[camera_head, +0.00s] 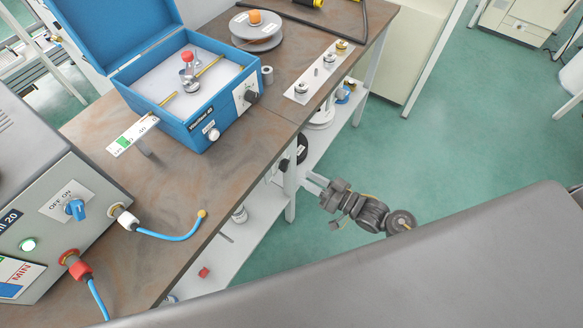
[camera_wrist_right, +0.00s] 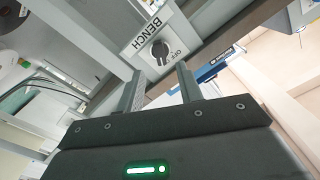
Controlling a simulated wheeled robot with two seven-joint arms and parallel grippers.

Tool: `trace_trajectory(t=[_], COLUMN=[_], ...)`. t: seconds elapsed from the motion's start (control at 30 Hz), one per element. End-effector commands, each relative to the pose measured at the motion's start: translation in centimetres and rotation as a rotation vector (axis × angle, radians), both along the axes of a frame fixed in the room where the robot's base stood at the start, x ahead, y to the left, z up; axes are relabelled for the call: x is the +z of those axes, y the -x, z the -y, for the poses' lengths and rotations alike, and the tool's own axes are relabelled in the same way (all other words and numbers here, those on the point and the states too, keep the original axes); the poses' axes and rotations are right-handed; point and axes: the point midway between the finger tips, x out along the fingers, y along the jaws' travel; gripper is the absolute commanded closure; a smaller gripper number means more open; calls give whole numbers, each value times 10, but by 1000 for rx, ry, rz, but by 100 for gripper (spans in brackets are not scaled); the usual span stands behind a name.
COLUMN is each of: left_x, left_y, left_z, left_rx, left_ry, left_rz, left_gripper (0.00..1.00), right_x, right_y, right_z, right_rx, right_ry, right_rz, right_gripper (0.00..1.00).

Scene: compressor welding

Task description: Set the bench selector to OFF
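The bench selector (camera_wrist_right: 160,50) is a dark round knob on a white plate (camera_wrist_right: 140,41) marked BENCH, with OFF printed at its right side in the right wrist view. Its bar looks roughly upright in that picture; I cannot tell which mark it points to. My right gripper (camera_wrist_right: 160,70) is open, with its two fingers apart and the knob seen ahead between the tips. I see no contact. In the head view my right gripper (camera_head: 311,181) is beside the bench's front edge, below the top. The selector is not clear in the head view. My left gripper is not in view.
The brown bench top (camera_head: 190,200) carries a blue open box (camera_head: 205,120) and a grey power unit (camera_head: 60,215) with its own blue ON/OFF knob (camera_head: 75,208). A bench leg (camera_head: 291,190) and a lower shelf (camera_head: 250,240) are close to my right gripper. Green floor lies free at right.

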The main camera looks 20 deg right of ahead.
Motion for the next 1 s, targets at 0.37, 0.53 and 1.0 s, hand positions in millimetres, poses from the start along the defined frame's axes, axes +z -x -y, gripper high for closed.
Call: trace_trajectory(t=[0.37,0.53,1.0], left_x=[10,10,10], left_y=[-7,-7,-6], left_z=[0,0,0], left_rx=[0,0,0], left_ry=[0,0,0], left_rz=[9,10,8], left_gripper=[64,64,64], right_x=[1,0,0], right_y=[-45,-50,-50], right_z=[-37,-42,-42], right_rx=[-1,0,0], right_ry=[0,1,1], right_rz=[0,-1,-1], right_gripper=[64,64,94])
